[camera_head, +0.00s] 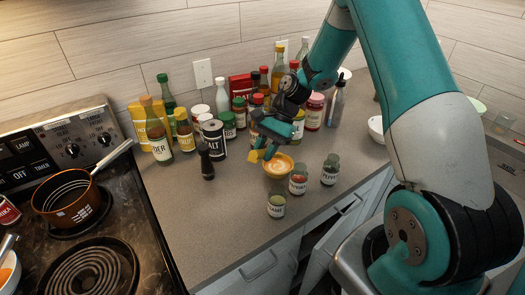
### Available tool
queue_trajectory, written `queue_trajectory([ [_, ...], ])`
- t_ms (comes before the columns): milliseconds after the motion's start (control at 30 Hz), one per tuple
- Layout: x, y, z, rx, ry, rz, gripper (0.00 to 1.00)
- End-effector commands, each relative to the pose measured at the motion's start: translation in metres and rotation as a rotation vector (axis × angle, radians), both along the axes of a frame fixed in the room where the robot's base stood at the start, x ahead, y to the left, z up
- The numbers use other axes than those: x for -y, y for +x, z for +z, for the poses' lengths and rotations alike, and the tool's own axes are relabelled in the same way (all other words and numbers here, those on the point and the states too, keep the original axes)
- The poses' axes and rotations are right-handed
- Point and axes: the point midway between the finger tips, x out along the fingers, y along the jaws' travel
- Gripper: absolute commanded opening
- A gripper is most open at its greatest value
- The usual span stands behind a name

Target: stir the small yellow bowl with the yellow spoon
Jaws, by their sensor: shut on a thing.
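The small yellow bowl (279,169) stands on the grey counter and has pale orange contents. My gripper (262,143) points down just behind and to the left of the bowl. It is shut on a yellow piece, the yellow spoon (256,155), which shows at the bowl's left rim. The spoon's far end is too small to make out, so I cannot tell whether it is in the contents or only beside the rim.
Small jars (298,180) stand close in front of and right of the bowl. A dark pepper mill (206,162) stands to the left. Bottles and cans crowd the back wall. The stove (95,270) with an orange pot (66,204) is at left. The front-left counter is clear.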

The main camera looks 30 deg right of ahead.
Motion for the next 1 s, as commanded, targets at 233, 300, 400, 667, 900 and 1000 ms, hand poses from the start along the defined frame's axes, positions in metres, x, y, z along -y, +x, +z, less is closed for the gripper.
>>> queue_trajectory([
  [233, 0.009, 0.005, -0.027, 0.002, -0.001, -0.002, 0.0],
  [300, 0.01, 0.005, -0.031, 0.0, 0.0, -0.001, 0.0],
  [400, 0.009, 0.004, -0.04, -0.002, 0.001, -0.001, 0.0],
  [667, 0.01, 0.005, -0.056, 0.001, 0.0, -0.003, 0.0],
  [900, 0.01, 0.005, -0.058, 0.001, 0.0, -0.002, 0.0],
  [1000, 0.01, 0.005, -0.058, 0.001, 0.0, -0.002, 0.0],
])
